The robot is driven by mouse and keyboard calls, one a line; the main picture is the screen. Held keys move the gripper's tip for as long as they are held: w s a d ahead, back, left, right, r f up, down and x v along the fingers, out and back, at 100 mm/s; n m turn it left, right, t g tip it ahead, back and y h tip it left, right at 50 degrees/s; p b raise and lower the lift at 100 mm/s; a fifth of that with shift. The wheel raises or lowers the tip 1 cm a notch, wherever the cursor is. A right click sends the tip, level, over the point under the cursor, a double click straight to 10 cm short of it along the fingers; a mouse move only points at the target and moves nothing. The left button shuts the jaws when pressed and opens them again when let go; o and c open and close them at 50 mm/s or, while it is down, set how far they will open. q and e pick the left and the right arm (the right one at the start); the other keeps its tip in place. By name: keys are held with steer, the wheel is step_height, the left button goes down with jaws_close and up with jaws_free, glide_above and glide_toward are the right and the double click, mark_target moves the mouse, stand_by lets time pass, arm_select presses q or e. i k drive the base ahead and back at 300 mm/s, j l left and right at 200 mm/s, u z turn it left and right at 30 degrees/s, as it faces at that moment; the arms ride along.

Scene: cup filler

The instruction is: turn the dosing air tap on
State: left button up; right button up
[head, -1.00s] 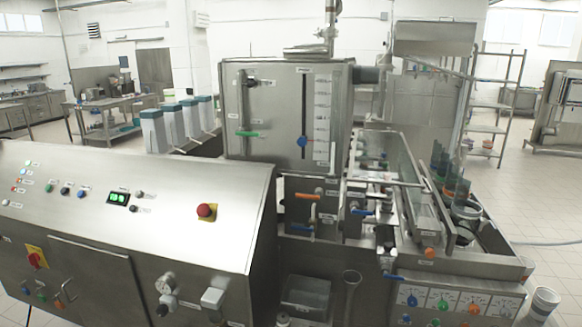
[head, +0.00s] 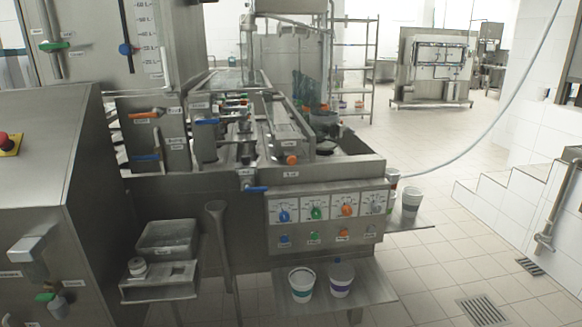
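Neither of my grippers is in view. Several lever taps show on the steel cup-filling machine, and their labels are too small to read, so I cannot tell which is the dosing air tap. An orange-handled tap (head: 147,114) sits on the front of the tank stand, its lever about level. A blue-handled tap (head: 146,158) is below it. Another blue-handled tap (head: 207,122) is to the right. A blue-handled tap (head: 256,189) is on the machine's front edge, left of the dial panel (head: 328,206). A green-handled tap (head: 47,297) is low on the left cabinet.
Two white cups (head: 301,283) stand on a low steel shelf (head: 365,290) below the dials. A steel box (head: 167,239) is to their left. More cups (head: 411,198) stand at the right end.

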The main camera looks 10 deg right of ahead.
mark_target(158, 155)
steer(key=i+j+u, duration=0.25)
steer(key=i+u, duration=0.25)
steer(key=i, duration=0.15)
steer(key=k+l+u, duration=0.1)
steer(key=u, duration=0.25)
